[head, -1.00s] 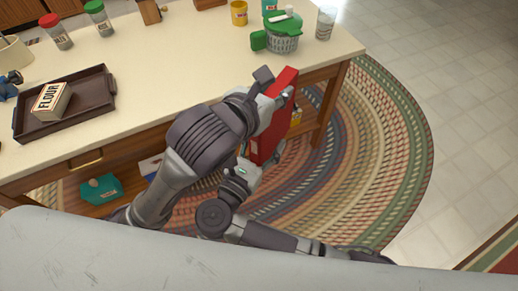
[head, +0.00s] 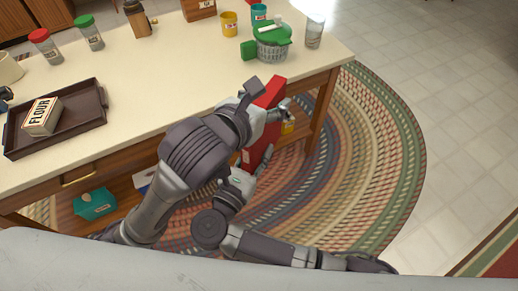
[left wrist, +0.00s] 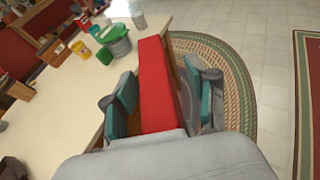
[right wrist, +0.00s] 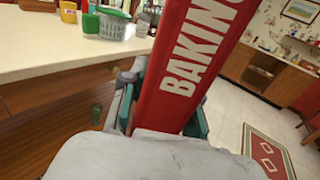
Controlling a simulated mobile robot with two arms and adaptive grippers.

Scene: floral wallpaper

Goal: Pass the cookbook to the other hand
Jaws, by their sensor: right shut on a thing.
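The red cookbook (head: 262,128) stands upright on end in front of the counter's edge, with white "BAKING" lettering on its spine in the right wrist view (right wrist: 190,70). My left gripper (head: 269,97) is around its upper part. In the left wrist view, the fingers of this gripper (left wrist: 163,98) are spread on either side of the red book (left wrist: 158,85), with narrow gaps showing. My right gripper (head: 250,172) is lower down and shut on the cookbook; its teal pads flank the spine in the right wrist view (right wrist: 160,112). The left forearm hides part of the book in the head view.
The counter (head: 170,85) is close behind the book. On it are a green-lidded basket (head: 272,48), a glass (head: 314,32), a yellow cup (head: 229,23) and a dark tray (head: 92,118) with a flour box (head: 42,116). The rug (head: 375,150) to the right is clear.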

